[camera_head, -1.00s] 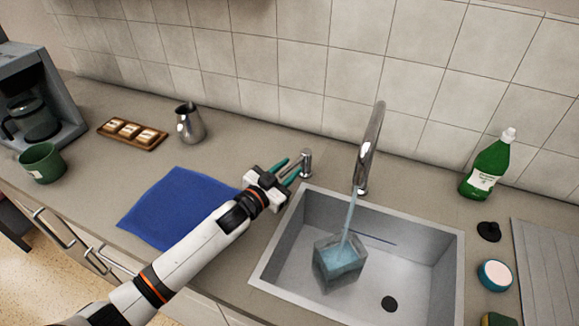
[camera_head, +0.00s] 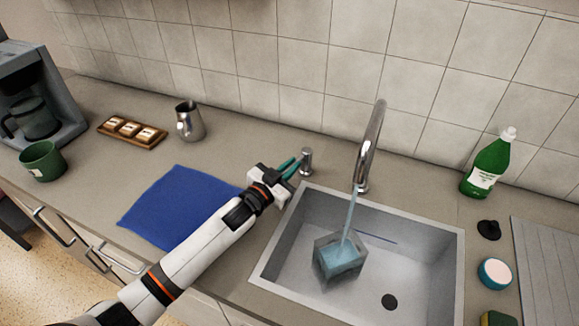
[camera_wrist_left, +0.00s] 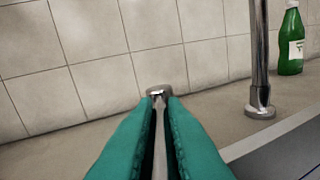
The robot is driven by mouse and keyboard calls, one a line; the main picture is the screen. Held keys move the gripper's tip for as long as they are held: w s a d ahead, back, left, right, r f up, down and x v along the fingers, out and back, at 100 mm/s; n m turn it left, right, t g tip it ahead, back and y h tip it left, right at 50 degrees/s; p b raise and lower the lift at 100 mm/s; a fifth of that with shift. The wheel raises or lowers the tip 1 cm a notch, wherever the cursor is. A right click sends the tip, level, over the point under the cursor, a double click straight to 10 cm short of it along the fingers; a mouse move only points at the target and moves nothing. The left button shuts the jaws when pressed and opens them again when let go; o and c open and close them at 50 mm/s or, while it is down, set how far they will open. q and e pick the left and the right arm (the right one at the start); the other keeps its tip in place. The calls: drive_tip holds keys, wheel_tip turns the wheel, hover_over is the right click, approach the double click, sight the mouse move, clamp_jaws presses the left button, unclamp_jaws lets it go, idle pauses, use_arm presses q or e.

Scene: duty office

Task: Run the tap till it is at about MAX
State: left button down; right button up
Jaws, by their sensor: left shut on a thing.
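The chrome tap spout (camera_head: 370,140) stands behind the sink (camera_head: 285,245), and a stream of water (camera_head: 348,212) runs from it. The stream falls into a clear square container (camera_head: 340,262) standing in the sink, which holds bluish water. I cannot read a MAX mark on it at this size. The tap handle (camera_head: 306,158) is a short chrome post with a lever, left of the spout. My left gripper (camera_head: 290,168) is shut on the lever; in the left wrist view the lever (camera_wrist_left: 159,130) lies between the teal fingers. My right gripper is not in view.
A blue cloth (camera_head: 178,208) lies left of the sink. A metal jug (camera_head: 189,121), a wooden tray (camera_head: 131,131), a green mug (camera_head: 42,160) and a coffee machine (camera_head: 40,90) are farther left. A green bottle (camera_head: 487,166), black plug (camera_head: 489,230) and round sponge (camera_head: 495,273) are at right.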

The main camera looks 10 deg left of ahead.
use_arm(q)
drive_tip(key=shift+s+d+n+t+y+b, duration=0.2)
drive_tip(key=shift+d+n+y, duration=0.15)
drive_tip(key=shift+n+y, duration=0.15)
drive_tip(key=shift+s+d+n+t+y+b, duration=0.1)
drive_tip(key=shift+d+n+t+y, duration=0.15)
drive_tip(key=shift+n+y, duration=0.2)
drive_tip(key=shift+d+n+y+b, duration=0.2)
drive_tip(key=shift+n+y, duration=0.1)
drive_tip(key=shift+y, duration=0.3)
drive_tip(key=shift+d+n+y+b, duration=0.15)
drive_tip(key=shift+n+y+b, duration=0.1)
drive_tip(key=shift+y, duration=0.3)
drive_tip(key=shift+a, duration=0.1)
drive_tip(key=c, duration=1.5)
unclamp_jaws()
drive_tip(key=shift+s, duration=0.1)
